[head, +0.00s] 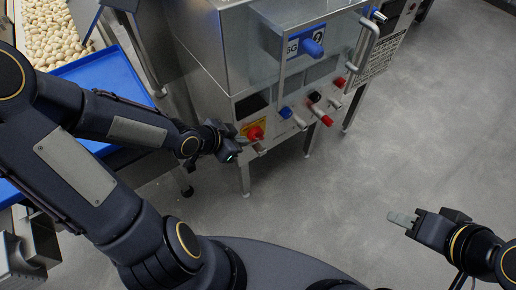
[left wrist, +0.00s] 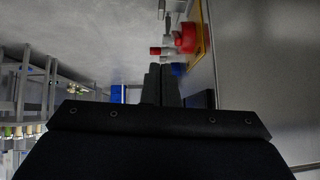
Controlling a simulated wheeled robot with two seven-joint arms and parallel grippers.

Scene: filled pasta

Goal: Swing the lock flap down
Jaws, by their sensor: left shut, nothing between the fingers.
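The steel machine (head: 205,45) stands at the top centre of the head view. A red knob (head: 255,132) on a yellow plate sits low on its front panel; the knob also shows in the left wrist view (left wrist: 187,38). A small metal piece (head: 259,148) is just below the knob, but I cannot tell whether it is the lock flap. My left gripper (head: 236,153) is just left of and below the knob, apparently apart from it. Its fingers (left wrist: 160,84) are together and empty. My right gripper (head: 403,218) hangs over the floor at the right, its finger opening unclear.
Several blue, black and red knobs (head: 286,112) and a vertical handle (head: 366,45) project from the machine's front. A blue conveyor (head: 105,72) with pasta (head: 58,35) stands at the left. The grey floor (head: 400,140) at the right is clear.

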